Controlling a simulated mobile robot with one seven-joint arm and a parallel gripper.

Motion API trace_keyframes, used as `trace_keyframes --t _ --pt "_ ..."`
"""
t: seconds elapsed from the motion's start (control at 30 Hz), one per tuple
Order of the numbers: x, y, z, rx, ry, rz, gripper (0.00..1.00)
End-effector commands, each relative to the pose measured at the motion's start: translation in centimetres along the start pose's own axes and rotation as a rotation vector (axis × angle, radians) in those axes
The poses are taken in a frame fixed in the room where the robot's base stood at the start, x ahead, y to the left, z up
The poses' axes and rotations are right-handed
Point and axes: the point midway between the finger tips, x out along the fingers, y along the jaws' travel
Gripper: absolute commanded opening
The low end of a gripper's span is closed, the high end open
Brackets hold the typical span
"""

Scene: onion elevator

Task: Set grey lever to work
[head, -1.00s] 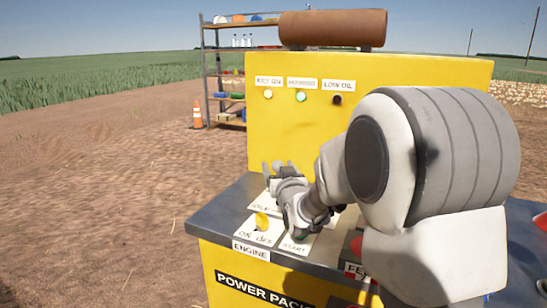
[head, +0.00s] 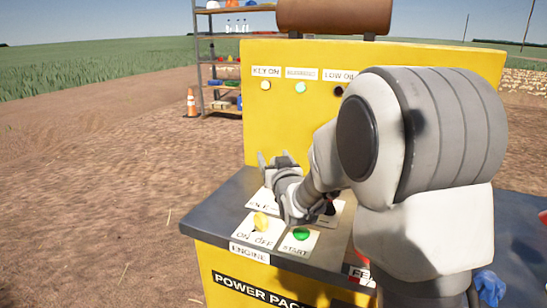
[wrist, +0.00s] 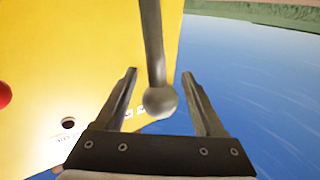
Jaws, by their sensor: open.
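The grey lever (wrist: 153,45) shows in the wrist view as a grey rod with a round ball end. The ball lies between the two fingers of my gripper (wrist: 160,74), with gaps on both sides. My gripper is open and holds nothing. In the head view my gripper (head: 273,160) is over the dark console top, behind the engine switch, and I cannot make out the grey lever there. A partly covered label, seemingly IDLE (head: 260,204), lies beside the gripper. Any WORK label is hidden or unreadable.
The yellow panel (head: 285,125) rises behind, with KEY ON and the middle lamp (head: 300,87) lit. A red knob (wrist: 4,95) shows at the wrist view's left.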

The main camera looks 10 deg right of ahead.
Motion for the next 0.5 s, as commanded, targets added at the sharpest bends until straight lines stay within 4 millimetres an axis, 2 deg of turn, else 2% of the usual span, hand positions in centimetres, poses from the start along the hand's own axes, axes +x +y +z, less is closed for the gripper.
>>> trace_keyframes --t 0.07,0.43,0.5 --pt "0.00 0.00 0.01 0.000 0.000 0.000 0.69" --pt "0.00 0.00 0.01 0.000 0.000 0.000 0.03" --pt "0.00 -0.01 0.00 0.000 0.000 0.000 0.00"
